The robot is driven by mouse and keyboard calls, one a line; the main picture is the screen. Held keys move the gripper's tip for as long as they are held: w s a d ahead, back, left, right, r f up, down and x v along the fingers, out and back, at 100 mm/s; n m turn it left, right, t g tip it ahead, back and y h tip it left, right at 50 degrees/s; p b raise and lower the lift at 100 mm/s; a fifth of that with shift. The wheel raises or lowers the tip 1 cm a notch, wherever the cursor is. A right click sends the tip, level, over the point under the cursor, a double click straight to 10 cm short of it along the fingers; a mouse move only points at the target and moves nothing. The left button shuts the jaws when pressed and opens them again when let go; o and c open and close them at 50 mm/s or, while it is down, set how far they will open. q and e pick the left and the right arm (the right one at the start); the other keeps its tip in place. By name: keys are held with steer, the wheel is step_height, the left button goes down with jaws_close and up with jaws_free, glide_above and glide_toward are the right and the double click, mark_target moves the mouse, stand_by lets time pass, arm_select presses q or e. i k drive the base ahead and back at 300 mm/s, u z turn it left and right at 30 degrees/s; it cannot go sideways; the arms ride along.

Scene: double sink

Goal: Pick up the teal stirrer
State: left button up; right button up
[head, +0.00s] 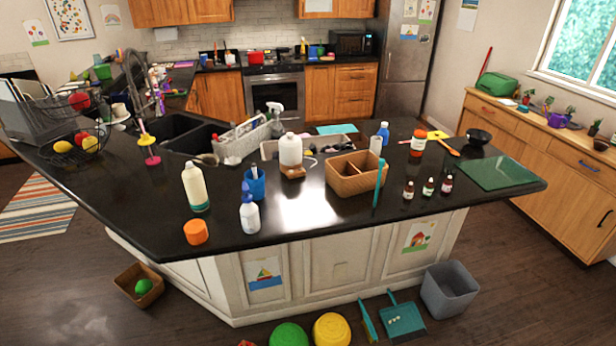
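A thin teal stick, which looks like the teal stirrer (380,184), stands near upright at the right front of the wooden divided box (352,181) on the dark island counter. I cannot tell whether it touches the box or what holds it up. Neither of my grippers is in the head view.
Three small dark bottles (428,187) stand right of the stick, with a green board (497,172) beyond. A blue cup (255,182) and white bottles (195,188) stand to the left. A grey bin (450,288) and toys are on the floor.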

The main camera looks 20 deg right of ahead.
mark_target(381, 162)
steer(key=u, duration=1.6)
steer(key=k, duration=1.05)
steer(key=z, duration=1.5)
